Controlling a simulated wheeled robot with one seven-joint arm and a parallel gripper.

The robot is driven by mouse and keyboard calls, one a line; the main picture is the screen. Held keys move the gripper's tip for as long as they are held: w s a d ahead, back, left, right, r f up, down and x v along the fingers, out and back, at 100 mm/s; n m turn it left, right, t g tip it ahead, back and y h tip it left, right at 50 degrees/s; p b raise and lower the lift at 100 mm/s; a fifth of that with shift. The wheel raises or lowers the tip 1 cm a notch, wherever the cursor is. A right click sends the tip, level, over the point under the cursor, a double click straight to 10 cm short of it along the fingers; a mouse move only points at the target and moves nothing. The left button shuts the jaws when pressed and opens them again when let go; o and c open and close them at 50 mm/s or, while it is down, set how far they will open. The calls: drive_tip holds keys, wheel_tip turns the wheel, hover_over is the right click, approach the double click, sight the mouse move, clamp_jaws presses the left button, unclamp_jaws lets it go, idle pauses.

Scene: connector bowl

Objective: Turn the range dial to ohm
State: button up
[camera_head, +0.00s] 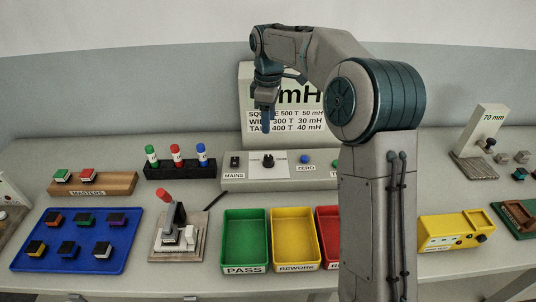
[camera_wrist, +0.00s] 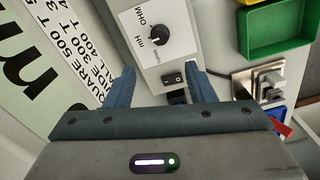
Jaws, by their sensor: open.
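The range dial (camera_head: 268,160) is a small black knob on a white plate of the grey tester box (camera_head: 325,183), at mid-picture in the head view. In the wrist view the dial (camera_wrist: 158,34) is at the upper middle, with the printed words mH and OHM beside it. Which label its pointer faces is too small to tell. My gripper (camera_head: 266,125) hangs pointing down above the dial area in the head view. Its fingers (camera_wrist: 160,76) are spread and empty in the wrist view, apart from the dial.
A black mains switch (camera_head: 234,161) is left of the dial, and a blue button (camera_head: 304,160) is to its right. The mH sign (camera_head: 250,85) stands upright behind the box. A marker rack (camera_head: 180,171) is at left. Green (camera_head: 245,212) and yellow (camera_head: 294,212) trays lie in front.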

sight(269, 157)
wheel_tip(269, 157, down, 14)
drive_tip(key=shift+r, duration=0.2)
idle(0.4)
drive_tip(key=c, duration=1)
